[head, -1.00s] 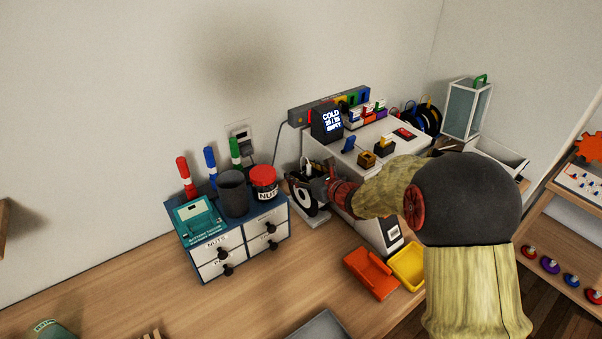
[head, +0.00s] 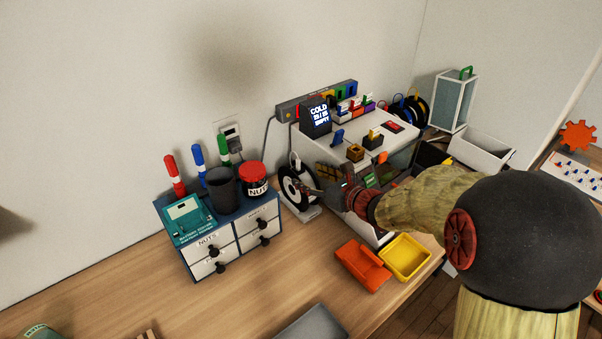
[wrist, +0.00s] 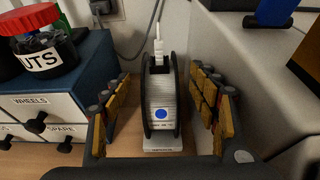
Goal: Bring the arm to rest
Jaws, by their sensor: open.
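My gripper (head: 324,184) is open and empty at the front left of the printer, held above the table. In the wrist view its padded fingers (wrist: 163,115) stand wide apart at left and right. Between them in that picture shows a black-sided spool (wrist: 162,98) with a white core and a blue dot, upright on a light base. In the head view the spool (head: 296,187) stands just left of my gripper, and the fingers look clear of it. My arm reaches in from the right.
A blue drawer unit (head: 211,267) with a red-lidded jar (head: 255,180), a dark cup (head: 222,187) and markers stands left of the spool. The white printer (head: 345,140) stands close on the right. Orange (head: 362,266) and yellow (head: 405,257) bins lie in front.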

